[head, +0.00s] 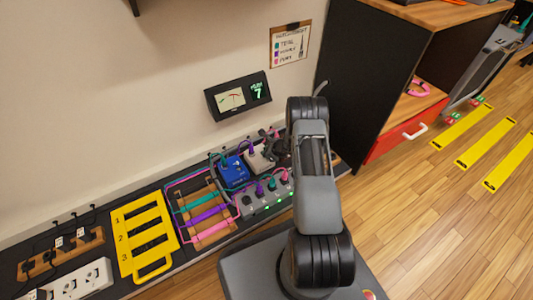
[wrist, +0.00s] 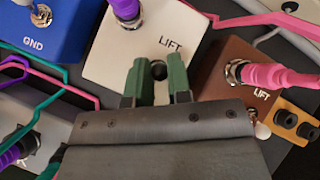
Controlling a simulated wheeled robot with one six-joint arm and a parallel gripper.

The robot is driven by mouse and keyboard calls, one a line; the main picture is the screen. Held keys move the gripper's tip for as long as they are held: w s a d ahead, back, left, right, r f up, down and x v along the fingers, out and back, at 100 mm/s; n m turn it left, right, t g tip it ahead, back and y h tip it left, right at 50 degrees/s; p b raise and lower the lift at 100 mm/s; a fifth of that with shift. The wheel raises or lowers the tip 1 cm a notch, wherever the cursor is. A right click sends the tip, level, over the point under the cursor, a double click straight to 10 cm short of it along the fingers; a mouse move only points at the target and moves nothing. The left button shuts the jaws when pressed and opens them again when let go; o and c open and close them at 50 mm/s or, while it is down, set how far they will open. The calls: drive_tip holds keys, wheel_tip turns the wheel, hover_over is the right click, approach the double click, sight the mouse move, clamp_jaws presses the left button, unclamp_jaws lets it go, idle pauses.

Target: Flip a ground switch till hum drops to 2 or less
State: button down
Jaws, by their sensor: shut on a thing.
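The hum meter (head: 238,97) on the wall shows a green 7 beside a needle dial. In the wrist view my gripper (wrist: 159,75) has its green fingertips shut on the small dark switch (wrist: 158,68) of a white box (wrist: 115,65) marked LIFT. The switch is mostly hidden between the fingers, so its position cannot be told. A blue box (wrist: 50,40) marked GND is to the left, and a brown box (wrist: 215,62) also marked LIFT is to the right. In the head view the blue box (head: 233,170) and white box (head: 258,158) stand beside my arm.
Pink, purple and teal cables run around the boxes. A power strip (head: 247,207) with green lights lies in front, with a wooden cable rack (head: 190,195) and a yellow numbered frame (head: 137,228) to the left. A black cabinet (head: 355,95) stands close on the right.

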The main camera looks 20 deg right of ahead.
drive_tip(key=c, duration=1.3)
unclamp_jaws()
drive_tip(key=shift+a, duration=0.1)
drive_tip(key=shift+o, duration=1.2)
drive_tip(key=p+v, duration=0.5)
drive_tip(key=v, duration=0.9)
drive_tip(key=shift+p, duration=0.35)
